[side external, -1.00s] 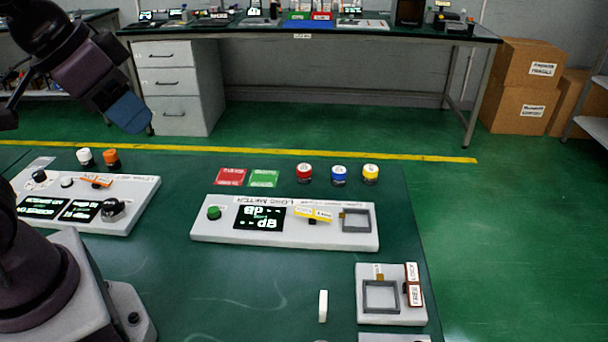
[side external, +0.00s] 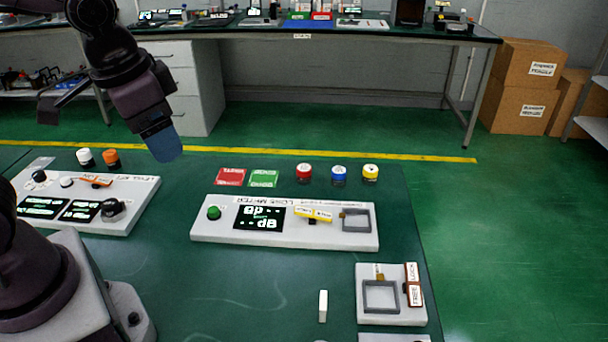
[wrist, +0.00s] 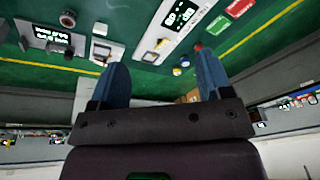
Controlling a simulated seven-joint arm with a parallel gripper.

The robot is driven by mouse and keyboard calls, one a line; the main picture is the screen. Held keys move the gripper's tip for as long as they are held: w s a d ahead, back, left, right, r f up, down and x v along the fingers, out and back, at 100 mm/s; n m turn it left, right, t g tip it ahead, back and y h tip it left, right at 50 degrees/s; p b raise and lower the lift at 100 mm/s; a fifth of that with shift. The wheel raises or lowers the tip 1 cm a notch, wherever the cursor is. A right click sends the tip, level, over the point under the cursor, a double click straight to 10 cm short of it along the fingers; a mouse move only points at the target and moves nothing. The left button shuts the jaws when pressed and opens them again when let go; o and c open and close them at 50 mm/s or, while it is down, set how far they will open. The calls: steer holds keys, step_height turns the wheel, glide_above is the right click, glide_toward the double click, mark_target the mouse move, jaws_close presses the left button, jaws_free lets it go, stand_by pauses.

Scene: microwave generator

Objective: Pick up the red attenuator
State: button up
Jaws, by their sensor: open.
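The red attenuator (side external: 304,173), a short cylinder with a red cap and dark base, stands upright on the green table behind the loss meter. In the wrist view it shows (wrist: 198,47) near the right finger. My gripper (side external: 163,146) has blue fingers and hangs above the table, well to the left of the red attenuator in the side view. In the wrist view the fingers (wrist: 161,62) are apart with nothing held between them.
A blue-capped cylinder (side external: 339,175) and a yellow-capped one (side external: 371,174) stand right of the red one. Red (side external: 231,177) and green (side external: 263,178) pads lie left of it. The loss meter (side external: 285,238) is in front. White and orange-capped cylinders (side external: 111,158) stand far left.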

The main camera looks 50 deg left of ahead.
steer(key=w+a+f+m+g+y, duration=0.2)
steer(key=w+a+f+m+y, duration=0.4)
steer(key=w, duration=0.3)
steer(key=m+t+y, duration=0.3)
steer(key=m+t, duration=0.7)
steer(key=m, duration=1.1)
glide_above(304, 168)
steer(key=s+d, duration=0.4)
step_height(304, 168, down, 13)
steer(key=shift+g+h, duration=0.3)
steer(key=f, duration=0.8)
steer(key=shift+a, duration=0.3)
steer(key=shift+w+a+f, duration=0.1)
steer(key=shift+w+a, duration=0.4)
steer(key=shift+w, duration=0.05)
steer(key=shift+x, duration=3)
steer(key=c, duration=1.1)
